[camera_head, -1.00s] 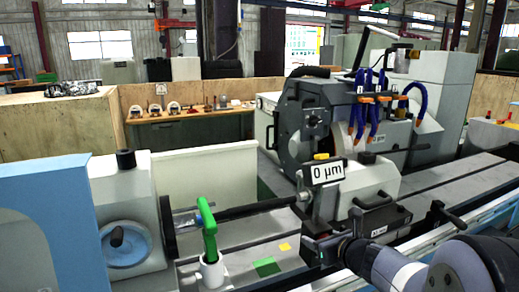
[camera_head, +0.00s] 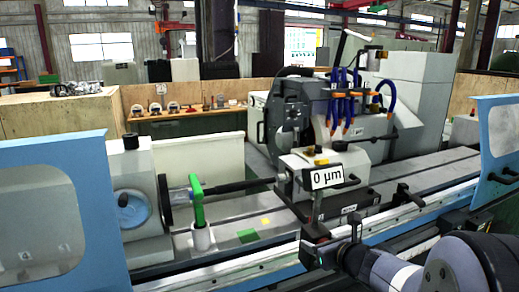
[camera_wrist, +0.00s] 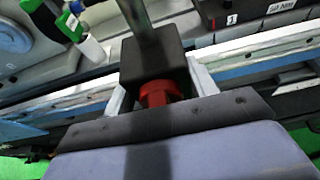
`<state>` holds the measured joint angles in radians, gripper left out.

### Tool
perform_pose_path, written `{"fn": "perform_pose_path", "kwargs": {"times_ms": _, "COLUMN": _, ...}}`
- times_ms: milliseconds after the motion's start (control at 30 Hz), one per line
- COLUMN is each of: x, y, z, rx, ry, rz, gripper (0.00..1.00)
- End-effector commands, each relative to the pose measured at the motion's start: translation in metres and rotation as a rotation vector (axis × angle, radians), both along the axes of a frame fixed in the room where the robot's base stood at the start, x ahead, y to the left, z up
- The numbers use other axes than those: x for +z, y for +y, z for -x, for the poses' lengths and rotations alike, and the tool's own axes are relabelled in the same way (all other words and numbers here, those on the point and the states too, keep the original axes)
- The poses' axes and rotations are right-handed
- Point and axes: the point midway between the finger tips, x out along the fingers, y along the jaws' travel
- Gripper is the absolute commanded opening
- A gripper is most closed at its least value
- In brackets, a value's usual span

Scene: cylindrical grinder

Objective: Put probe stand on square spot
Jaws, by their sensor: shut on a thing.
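The probe stand has a black block base (camera_head: 315,252), a post and a display (camera_head: 325,177) reading "0 µm". My gripper (camera_head: 328,252) is shut on the base and holds the stand roughly upright in front of the machine's front rail. In the wrist view, my gripper (camera_wrist: 158,85) has its fingers on both sides of the black base (camera_wrist: 150,60), with a red knob (camera_wrist: 158,93) near my palm and the metal post rising beyond. A green square spot (camera_head: 248,236) and a smaller yellow spot (camera_head: 265,221) lie on the grey machine bed, left of the stand.
A green arm on a white holder (camera_head: 202,238) stands on the bed left of the green spot. A dark bar (camera_head: 235,187) runs above the bed towards the tailstock. The grinding head (camera_head: 290,115) stands behind. Blue doors (camera_head: 500,150) flank both sides. The bed around the spots is clear.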

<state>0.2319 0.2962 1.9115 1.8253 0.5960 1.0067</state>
Motion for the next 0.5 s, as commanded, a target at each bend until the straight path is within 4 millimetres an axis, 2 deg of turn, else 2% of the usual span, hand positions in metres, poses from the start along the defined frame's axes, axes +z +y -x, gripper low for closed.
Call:
{"fn": "perform_pose_path", "kwargs": {"times_ms": 267, "x": -0.025, "y": 0.006, "z": 0.000, "rx": -0.004, "ry": -0.008, "rz": -0.020, "gripper": 0.00}}
{"fn": "perform_pose_path", "kwargs": {"times_ms": 500, "x": -0.062, "y": 0.008, "z": 0.005, "rx": -0.037, "ry": -0.009, "rz": -0.022, "gripper": 0.00}}
